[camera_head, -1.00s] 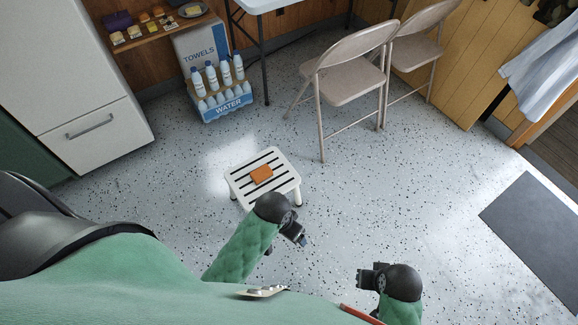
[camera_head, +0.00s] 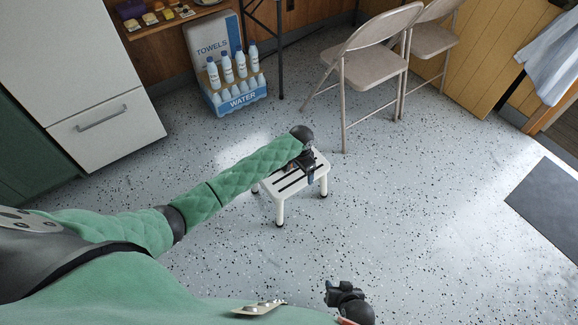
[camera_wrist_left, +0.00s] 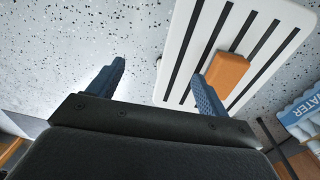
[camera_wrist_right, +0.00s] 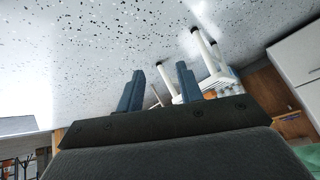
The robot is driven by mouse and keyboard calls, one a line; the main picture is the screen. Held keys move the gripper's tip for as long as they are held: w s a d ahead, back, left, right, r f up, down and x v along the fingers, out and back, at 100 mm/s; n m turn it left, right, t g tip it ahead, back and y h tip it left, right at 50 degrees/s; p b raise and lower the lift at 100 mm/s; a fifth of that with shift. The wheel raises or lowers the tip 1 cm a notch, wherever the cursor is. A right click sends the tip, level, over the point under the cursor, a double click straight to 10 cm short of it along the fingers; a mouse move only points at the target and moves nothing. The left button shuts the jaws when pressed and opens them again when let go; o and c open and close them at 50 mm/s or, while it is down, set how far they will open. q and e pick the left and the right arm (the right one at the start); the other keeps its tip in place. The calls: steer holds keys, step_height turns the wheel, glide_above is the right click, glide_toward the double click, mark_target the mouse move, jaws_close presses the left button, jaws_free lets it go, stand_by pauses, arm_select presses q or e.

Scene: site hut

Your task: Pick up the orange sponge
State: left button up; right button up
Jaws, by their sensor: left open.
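The orange sponge (camera_wrist_left: 228,72) lies on the slatted top of a white step stool (camera_head: 282,191) in the left wrist view. In the head view my left arm and gripper hide the sponge. The stool also fills the upper right of the left wrist view (camera_wrist_left: 180,45). My left gripper (camera_wrist_left: 158,72) is open and empty, above the stool's edge; the sponge is just beyond its right finger, not between the fingers. In the head view my left gripper (camera_head: 310,176) is over the stool. My right gripper (camera_head: 332,297) is low in the head view, its fingers apart and empty (camera_wrist_right: 160,72).
A water bottle pack (camera_head: 238,95) stands behind the stool. Folding chairs (camera_head: 375,55) stand to the right and back. A white cabinet (camera_head: 105,130) is at the left, and a dark mat (camera_head: 550,205) lies at the right. The floor right of the stool is clear.

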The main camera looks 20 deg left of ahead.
arm_select(q)
steer(key=shift+n+y, duration=0.3)
steer(key=shift+y, duration=0.1)
steer(key=w+a, duration=0.2)
steer(key=w, duration=0.1)
steer(key=w+a+b, duration=0.1)
steer(key=w+a, duration=0.2)
steer(key=w+a+f+b, duration=0.1)
steer(key=w+a, duration=0.2)
steer(key=shift+w, duration=0.1)
steer(key=shift+w+f, duration=0.1)
steer(key=shift+f, duration=0.15)
steer(key=shift+w+a+f+b, duration=0.1)
steer(key=shift+f+b, duration=0.1)
steer(key=shift+f, duration=1)
steer(key=shift+w+f+b, duration=0.1)
steer(key=shift+f+b, duration=0.05)
steer(key=shift+f, duration=1.05)
steer(key=shift+w+a+f+b, duration=0.1)
steer(key=shift+f+b, duration=0.1)
steer(key=shift+f, duration=1)
steer(key=c, duration=1.1)
arm_select(e)
step_height(320, 180, down, 7)
steer(key=a+t, duration=0.1)
steer(key=shift+s+f, duration=0.2)
steer(key=shift+s, duration=0.2)
